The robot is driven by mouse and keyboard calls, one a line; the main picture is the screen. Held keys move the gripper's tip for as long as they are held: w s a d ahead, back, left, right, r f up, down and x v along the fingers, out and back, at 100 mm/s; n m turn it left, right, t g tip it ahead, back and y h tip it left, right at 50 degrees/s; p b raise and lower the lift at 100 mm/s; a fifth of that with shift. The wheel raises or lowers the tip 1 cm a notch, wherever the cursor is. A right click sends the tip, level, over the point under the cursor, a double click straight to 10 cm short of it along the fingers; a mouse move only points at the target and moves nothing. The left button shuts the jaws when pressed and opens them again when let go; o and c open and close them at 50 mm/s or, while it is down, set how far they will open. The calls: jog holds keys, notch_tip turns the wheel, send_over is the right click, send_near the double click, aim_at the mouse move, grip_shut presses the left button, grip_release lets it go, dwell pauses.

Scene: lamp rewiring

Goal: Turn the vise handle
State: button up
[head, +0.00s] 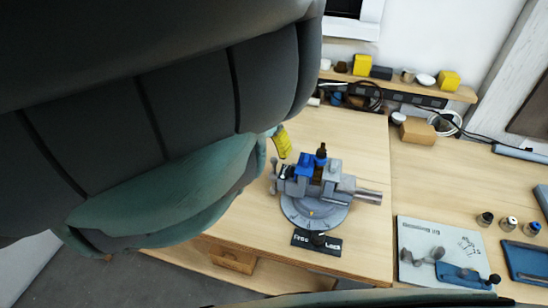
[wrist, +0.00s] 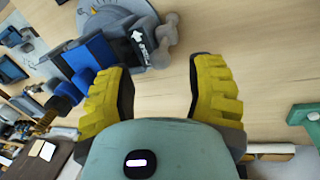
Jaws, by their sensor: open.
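The grey vise (head: 335,183) with blue jaws stands on a round base on the wooden bench in the head view. Its handle (head: 273,172), a short grey bar with knobbed ends, is on the vise's left side. In the wrist view the vise (wrist: 95,55) is at upper left, and the handle (wrist: 164,42) shows just beyond the fingertips. My gripper (wrist: 160,75) is open and empty, with its yellow fingers apart and the handle not between them. In the head view one yellow finger (head: 283,143) shows just above the handle; my arm hides the rest.
A black "Free / Lock" plate (head: 317,240) lies in front of the vise. A grey board (head: 440,250) with a blue fixture and several small canisters are at right. A shelf (head: 450,92) with small items runs along the back. Bare bench lies right of the vise.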

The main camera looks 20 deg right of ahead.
aim_at(274, 161)
jog(key=shift+s+d+f, duration=0.15)
jog(key=shift+f, duration=0.8)
jog(key=shift+s+d+f, duration=0.1)
jog(key=shift+s+f, duration=0.05)
jog(key=shift+f, duration=0.8)
grip_shut()
